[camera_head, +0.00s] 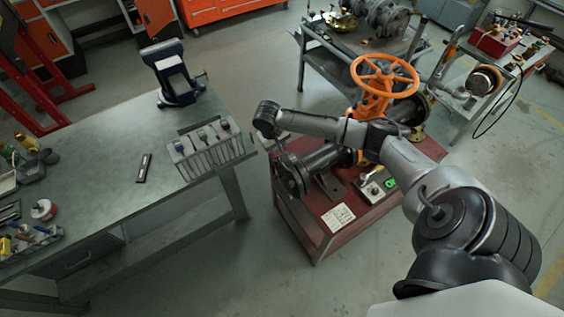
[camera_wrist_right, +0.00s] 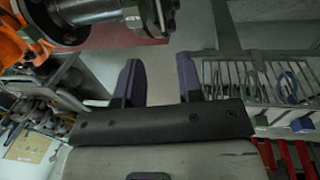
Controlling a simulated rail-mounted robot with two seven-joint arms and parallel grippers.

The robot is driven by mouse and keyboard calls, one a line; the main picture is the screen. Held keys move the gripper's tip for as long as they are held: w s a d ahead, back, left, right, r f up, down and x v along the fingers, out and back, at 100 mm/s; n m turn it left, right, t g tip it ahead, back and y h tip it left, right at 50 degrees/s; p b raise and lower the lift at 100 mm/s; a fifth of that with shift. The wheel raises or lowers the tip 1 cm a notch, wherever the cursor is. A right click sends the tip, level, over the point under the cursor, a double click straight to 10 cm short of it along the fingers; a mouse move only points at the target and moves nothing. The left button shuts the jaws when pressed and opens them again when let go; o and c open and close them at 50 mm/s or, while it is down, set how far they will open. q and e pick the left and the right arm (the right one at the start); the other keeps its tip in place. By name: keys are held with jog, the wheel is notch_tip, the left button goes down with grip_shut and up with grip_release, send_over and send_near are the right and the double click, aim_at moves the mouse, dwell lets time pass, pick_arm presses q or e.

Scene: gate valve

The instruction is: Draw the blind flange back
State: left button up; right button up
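The orange gate valve (camera_head: 372,100) with its handwheel stands on a red-topped cart. Its dark pipe (camera_head: 322,160) runs toward the lower left and ends in round dark flange plates (camera_head: 291,180). I cannot tell the blind flange from its mating flange here. In the right wrist view the flanged pipe end (camera_wrist_right: 150,14) is at the top, cut by the frame edge. My right gripper (camera_wrist_right: 158,82) is open and empty, its two purple-grey fingers apart, with a gap between them and the flange. In the head view the right wrist hangs just above and left of the flange. My left gripper is not in view.
A workbench (camera_head: 120,195) at left holds a rack (camera_head: 208,150) close to the wrist, and a vise (camera_head: 175,78). Floor shows between bench and cart.

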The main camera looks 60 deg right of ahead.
notch_tip(320, 180, down, 11)
jog(key=d, duration=0.1)
jog(key=shift+s+d+b, duration=0.3)
jog(key=shift+s+d, duration=0.05)
jog(key=shift+s, duration=0.1)
jog(key=shift+c, duration=0.2)
grip_shut()
